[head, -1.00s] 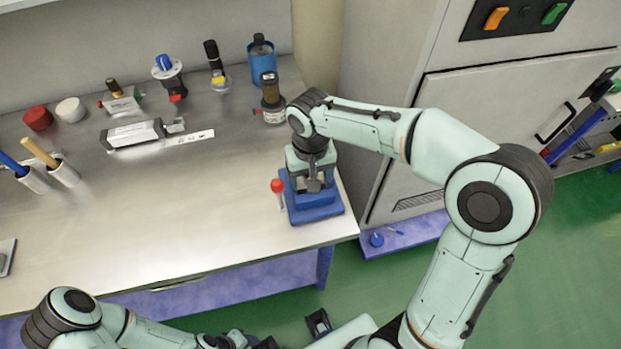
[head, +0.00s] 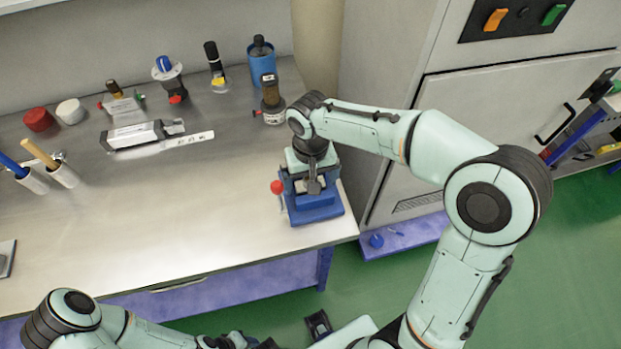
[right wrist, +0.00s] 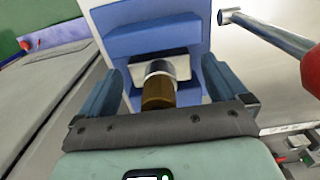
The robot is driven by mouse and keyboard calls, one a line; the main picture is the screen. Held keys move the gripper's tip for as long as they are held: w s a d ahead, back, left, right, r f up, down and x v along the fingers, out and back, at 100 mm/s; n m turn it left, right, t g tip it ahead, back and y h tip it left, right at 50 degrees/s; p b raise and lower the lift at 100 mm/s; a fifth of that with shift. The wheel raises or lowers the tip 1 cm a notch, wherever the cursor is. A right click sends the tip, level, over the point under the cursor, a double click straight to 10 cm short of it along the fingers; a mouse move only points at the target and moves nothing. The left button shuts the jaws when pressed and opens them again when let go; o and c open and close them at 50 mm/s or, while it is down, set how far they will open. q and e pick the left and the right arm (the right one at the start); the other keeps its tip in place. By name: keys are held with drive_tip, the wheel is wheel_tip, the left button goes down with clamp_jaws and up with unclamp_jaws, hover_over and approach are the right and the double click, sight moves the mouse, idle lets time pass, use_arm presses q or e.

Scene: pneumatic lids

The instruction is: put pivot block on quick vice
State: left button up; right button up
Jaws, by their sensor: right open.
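The quick vice is the blue fixture (head: 318,212) with a red-knobbed lever at the right front corner of the bench. It fills the top of the right wrist view (right wrist: 150,38). The pivot block appears to be the pale metal block (right wrist: 180,66) with a silver collar and brown cylinder, seated at the vice. My right gripper (head: 312,182) points down over the vice. Its fingers (right wrist: 163,80) stand open on both sides of the brown cylinder, with gaps. In the head view the arm mostly hides the block. My left gripper (head: 235,341) is low at the bottom edge, its fingers unclear.
The vice's red knob (head: 277,187) stands just left of my right gripper. A grey box-like part (head: 135,135) lies mid-bench. Tools in holders (head: 62,173) are at left.

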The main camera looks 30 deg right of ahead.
wheel_tip(320, 180, up, 12)
drive_tip(key=shift+f+p, duration=0.25)
drive_tip(key=shift+p, duration=0.6)
use_arm(q)
drive_tip(key=shift+w+r, duration=0.3)
drive_tip(key=shift+r, duration=0.25)
drive_tip(key=shift+w+r, duration=0.3)
drive_tip(key=shift+r, duration=0.2)
drive_tip(key=shift+s, duration=0.1)
use_arm(e)
drive_tip(key=shift+f, duration=0.1)
